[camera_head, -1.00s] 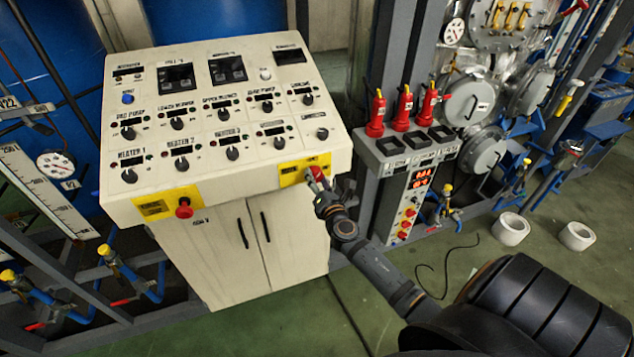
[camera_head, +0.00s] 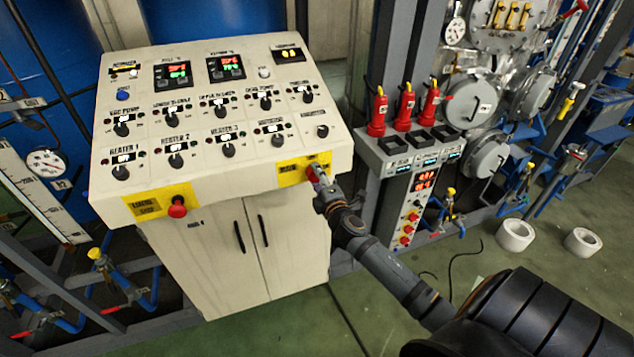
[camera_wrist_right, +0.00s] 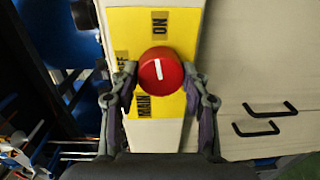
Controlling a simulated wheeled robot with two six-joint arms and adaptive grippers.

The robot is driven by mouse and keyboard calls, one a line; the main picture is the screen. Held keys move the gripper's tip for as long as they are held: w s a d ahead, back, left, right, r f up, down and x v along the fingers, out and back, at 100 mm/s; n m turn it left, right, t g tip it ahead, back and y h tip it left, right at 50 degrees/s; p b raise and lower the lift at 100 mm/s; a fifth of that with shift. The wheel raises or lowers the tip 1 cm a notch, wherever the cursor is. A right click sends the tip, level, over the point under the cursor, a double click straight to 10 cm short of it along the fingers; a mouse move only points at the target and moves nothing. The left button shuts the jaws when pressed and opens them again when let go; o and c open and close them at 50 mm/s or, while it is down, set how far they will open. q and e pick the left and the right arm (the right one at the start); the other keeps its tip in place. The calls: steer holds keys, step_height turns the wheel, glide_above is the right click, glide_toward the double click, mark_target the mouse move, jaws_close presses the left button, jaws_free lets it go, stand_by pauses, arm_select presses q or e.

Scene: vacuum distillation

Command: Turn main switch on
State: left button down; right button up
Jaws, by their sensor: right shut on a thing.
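The main switch is a red round knob (camera_head: 312,173) on a yellow plate at the front right edge of the white control console (camera_head: 205,232). In the right wrist view the knob (camera_wrist_right: 160,69) shows a white line that points nearly straight up toward the ON label (camera_wrist_right: 160,21). The OFF label (camera_wrist_right: 121,62) is to its left and MAIN is below. My right gripper (camera_head: 321,180) is at the knob, with its fingers on both sides, shut on it (camera_wrist_right: 161,78). The console displays (camera_head: 173,72) are lit. My left gripper is not in view.
Another red knob (camera_head: 177,207) sticks out on a yellow plate at the console's front left. A grey stand (camera_head: 410,155) with red-handled items is right of the console. Two white rings (camera_head: 516,235) lie on the green floor. Blue valve pipes (camera_head: 130,278) are at left.

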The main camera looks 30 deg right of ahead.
steer(key=shift+m+b, duration=0.45)
steer(key=shift+m, duration=0.55)
steer(key=o, duration=1.2)
steer(key=shift+c, duration=0.2)
steer(key=v, duration=1.2)
steer(key=shift+d, duration=0.1)
